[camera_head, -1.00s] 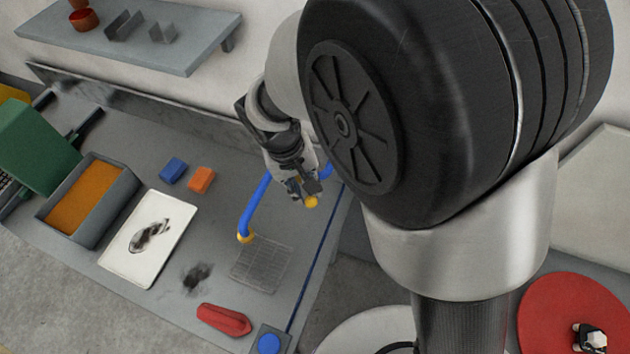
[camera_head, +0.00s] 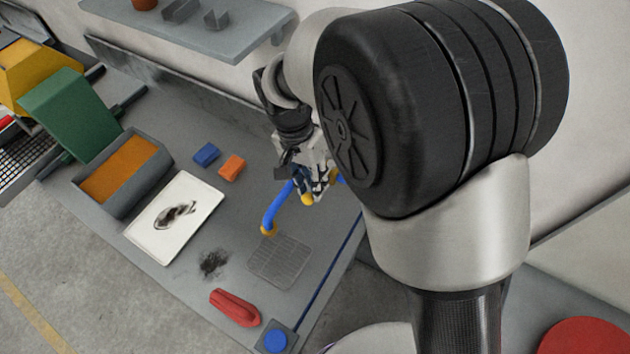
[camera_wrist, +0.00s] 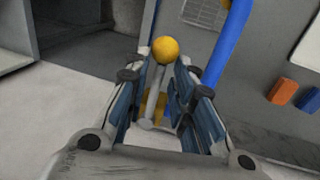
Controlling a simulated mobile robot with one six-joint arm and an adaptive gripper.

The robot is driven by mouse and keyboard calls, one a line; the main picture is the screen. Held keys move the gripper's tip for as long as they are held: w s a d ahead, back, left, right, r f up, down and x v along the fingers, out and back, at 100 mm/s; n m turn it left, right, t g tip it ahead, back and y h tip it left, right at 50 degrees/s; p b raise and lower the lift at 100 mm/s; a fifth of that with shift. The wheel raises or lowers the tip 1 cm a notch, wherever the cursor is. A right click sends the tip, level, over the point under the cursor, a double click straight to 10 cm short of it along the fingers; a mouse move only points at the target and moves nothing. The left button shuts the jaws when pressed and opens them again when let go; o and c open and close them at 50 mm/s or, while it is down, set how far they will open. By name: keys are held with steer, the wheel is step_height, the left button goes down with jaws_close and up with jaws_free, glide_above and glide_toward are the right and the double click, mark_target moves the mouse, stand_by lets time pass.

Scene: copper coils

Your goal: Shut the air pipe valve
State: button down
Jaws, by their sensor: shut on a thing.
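The air pipe is a bent blue pipe (camera_head: 277,205) on the grey bench in the head view, and it runs beside my gripper in the wrist view (camera_wrist: 229,45). The valve handle (camera_wrist: 151,124) is a thin grey lever with a yellow ball knob (camera_wrist: 165,48). The knob also shows in the head view (camera_head: 307,200), at my fingertips. My gripper (camera_head: 316,190) is shut on the valve handle, with the knob sticking out past the fingertips in the wrist view. More yellow shows behind the lever. Fingers and arm hide much of the valve body.
A wire mesh (camera_head: 280,260), a red-handled tool (camera_head: 235,306) and a blue button (camera_head: 275,340) lie towards the bench's front. Blue (camera_head: 206,154) and orange (camera_head: 232,167) blocks, a white tray (camera_head: 213,201) and an orange-filled bin (camera_head: 158,188) are left. A shelf (camera_head: 225,40) hangs above.

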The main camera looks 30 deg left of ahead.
steer(key=shift+a, duration=0.1)
stand_by(0.3)
steer(key=c, duration=1.7)
jaws_free()
steer(key=shift+r, duration=0.1)
steer(key=r, duration=0.4)
steer(key=a+r, duration=0.1)
steer(key=r, duration=0.2)
steer(key=a+r, duration=0.1)
steer(key=r, duration=0.3)
steer(key=shift+w+a+r, duration=0.1)
steer(key=shift+a+r, duration=0.05)
steer(key=shift+r, duration=0.2)
